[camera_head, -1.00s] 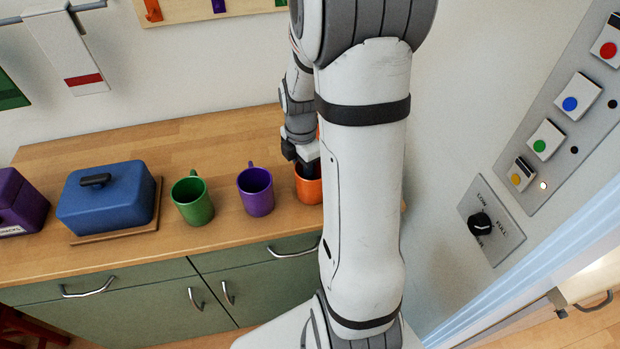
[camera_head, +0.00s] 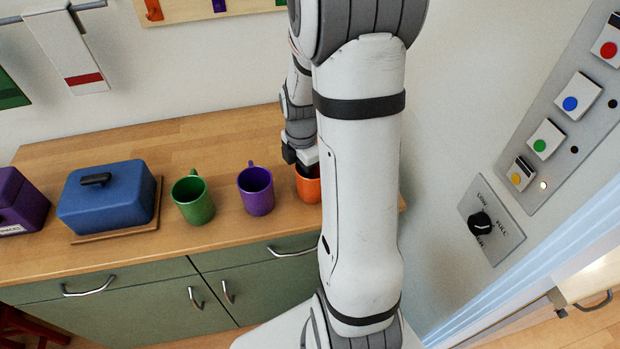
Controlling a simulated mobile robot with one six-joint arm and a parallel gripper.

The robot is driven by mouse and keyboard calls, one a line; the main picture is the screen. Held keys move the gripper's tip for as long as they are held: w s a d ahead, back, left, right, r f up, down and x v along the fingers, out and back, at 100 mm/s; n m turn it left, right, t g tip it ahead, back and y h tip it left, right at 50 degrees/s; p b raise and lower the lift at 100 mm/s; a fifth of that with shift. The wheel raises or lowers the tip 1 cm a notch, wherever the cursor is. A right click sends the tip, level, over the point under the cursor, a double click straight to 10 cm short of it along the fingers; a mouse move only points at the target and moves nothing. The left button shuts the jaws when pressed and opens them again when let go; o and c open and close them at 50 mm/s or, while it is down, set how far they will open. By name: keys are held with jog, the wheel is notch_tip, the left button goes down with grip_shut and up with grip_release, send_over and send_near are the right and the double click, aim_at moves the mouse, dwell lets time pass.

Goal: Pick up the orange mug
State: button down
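The orange mug (camera_head: 308,190) stands upright on the wooden counter (camera_head: 115,137), at the right end of the row of mugs. My arm hides its right part. My gripper (camera_head: 304,161) is at the mug's rim, seen from above and behind the arm. One dark finger and a pale part of the gripper show over the mug's back edge. The fingertips are hidden, so I cannot tell whether they are open or touch the mug.
A purple mug (camera_head: 256,192) stands just left of the orange one, and a green mug (camera_head: 193,200) further left. A blue lidded box (camera_head: 107,198) on a board and a purple box (camera_head: 18,201) are at the left. A wall with switches (camera_head: 545,140) is at the right.

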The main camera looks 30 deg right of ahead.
notch_tip(320, 180, up, 10)
jog(key=shift+r, duration=0.1)
dwell(0.6)
dwell(0.4)
